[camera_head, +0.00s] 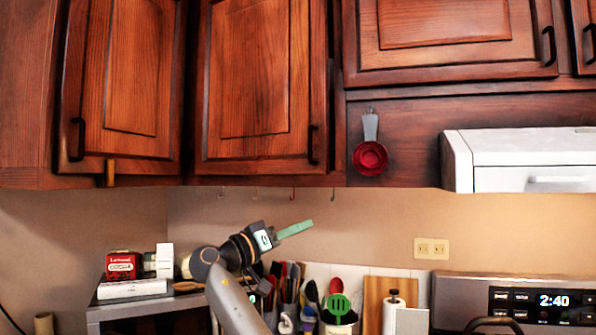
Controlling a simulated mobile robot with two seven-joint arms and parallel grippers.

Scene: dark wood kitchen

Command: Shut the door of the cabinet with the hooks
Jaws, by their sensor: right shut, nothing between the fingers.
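The cabinet with the hooks hangs at upper middle in the head view; several small hooks (292,194) show under its bottom edge. Its wooden door (255,75) has a dark handle (313,145) at its lower right. The door looks shut or nearly so; a narrow dark gap runs along its right edge, and I cannot tell if it is slightly ajar. My right gripper (308,226) is below the door, apart from it, with its green fingers shut and empty, pointing right and slightly up. My left gripper is not in view.
Another cabinet door (120,80) is at left. Red measuring cups (370,155) hang right of the hooked cabinet, near a white hood (525,160). Below are a utensil holder (340,324), a cutting board (388,292) and boxes (122,266) on an appliance.

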